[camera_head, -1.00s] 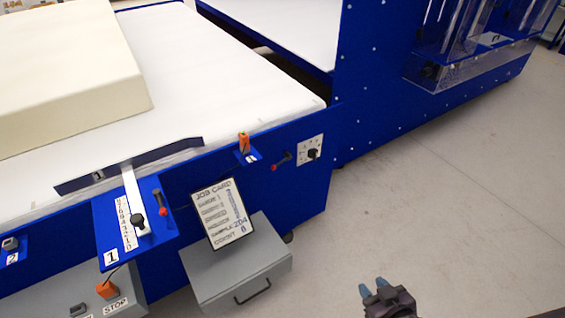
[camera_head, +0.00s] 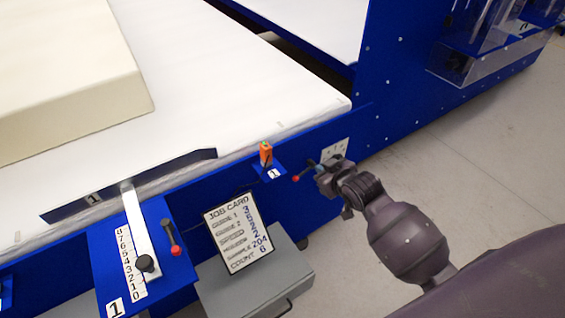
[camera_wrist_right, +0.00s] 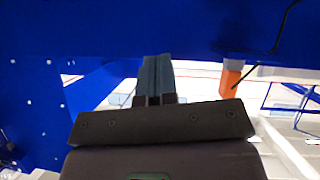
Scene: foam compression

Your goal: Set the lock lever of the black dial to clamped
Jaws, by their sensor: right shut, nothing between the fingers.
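The lock lever (camera_head: 297,178) is a short dark bar with a red tip on the blue side wall of the table. It points down and to the left. The black dial beside it is hidden behind my right gripper in the head view; only part of its white plate (camera_head: 338,148) shows. My right gripper (camera_head: 312,164) is shut and empty, its fingertips close to the lever's upper end. I cannot tell if they touch it. In the right wrist view the shut fingers (camera_wrist_right: 154,78) point at the blue structure; I cannot make out the lever there. My left gripper is not in view.
An orange switch (camera_head: 266,154) stands left of the lever. A job card (camera_head: 236,236) leans on a grey box (camera_head: 275,280) below. A blue panel (camera_head: 110,270) holds a slider and another red-tipped lever (camera_head: 170,240). Cream foam (camera_head: 70,90) lies on the white table. The floor at right is clear.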

